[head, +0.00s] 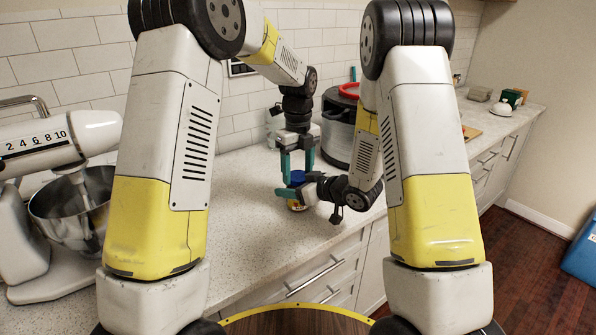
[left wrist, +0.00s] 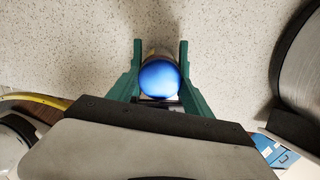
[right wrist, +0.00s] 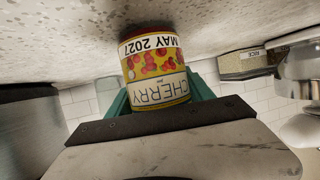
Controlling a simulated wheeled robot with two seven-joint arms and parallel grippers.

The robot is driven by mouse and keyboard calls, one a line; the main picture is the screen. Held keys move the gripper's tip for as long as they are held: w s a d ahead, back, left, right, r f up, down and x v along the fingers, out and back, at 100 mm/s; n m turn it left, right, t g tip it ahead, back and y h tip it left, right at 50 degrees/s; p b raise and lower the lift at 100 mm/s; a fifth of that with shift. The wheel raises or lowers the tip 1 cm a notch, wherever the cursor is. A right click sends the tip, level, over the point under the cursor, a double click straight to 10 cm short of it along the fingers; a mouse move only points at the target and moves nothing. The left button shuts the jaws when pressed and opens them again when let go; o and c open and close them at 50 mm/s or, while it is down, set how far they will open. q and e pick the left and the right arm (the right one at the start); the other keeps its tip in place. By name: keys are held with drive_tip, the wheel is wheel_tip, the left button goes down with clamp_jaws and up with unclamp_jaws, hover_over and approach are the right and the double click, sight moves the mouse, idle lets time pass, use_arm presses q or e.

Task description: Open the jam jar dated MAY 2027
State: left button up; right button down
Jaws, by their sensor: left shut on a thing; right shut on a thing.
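The jam jar (right wrist: 155,66) carries a yellow label with red cherries, reading CHERRY and MAY 2027, upside down in the right wrist view. In the head view it stands at the counter's front part, mostly hidden by my grippers. Its blue lid (left wrist: 159,80) lies between the green fingers of my left gripper (head: 298,168), which comes down from above and is shut on it. My right gripper (head: 295,192) reaches in low from the side and is shut on the jar's body. The jar looks upright. Its lid is hidden in the right wrist view.
A stand mixer (head: 60,140) with a steel bowl is at the left. A large steel cooker (head: 340,130) stands close behind my grippers on the right. A box labelled RICE (right wrist: 245,63) shows in the right wrist view. The counter (head: 240,220) left of the jar is clear.

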use_arm(q)
drive_tip(key=n, duration=1)
drive_tip(key=shift+r, duration=0.1)
drive_tip(key=o, duration=1.5)
drive_tip(key=shift+o, duration=0.2)
drive_tip(key=shift+r, duration=2.3)
drive_tip(key=shift+c, duration=0.2)
wheel_tip(320, 180, up, 3)
drive_tip(key=m, duration=0.5)
drive_tip(key=shift+f+m, duration=0.25)
drive_tip(key=shift+m, duration=0.05)
drive_tip(key=shift+f, duration=3.6)
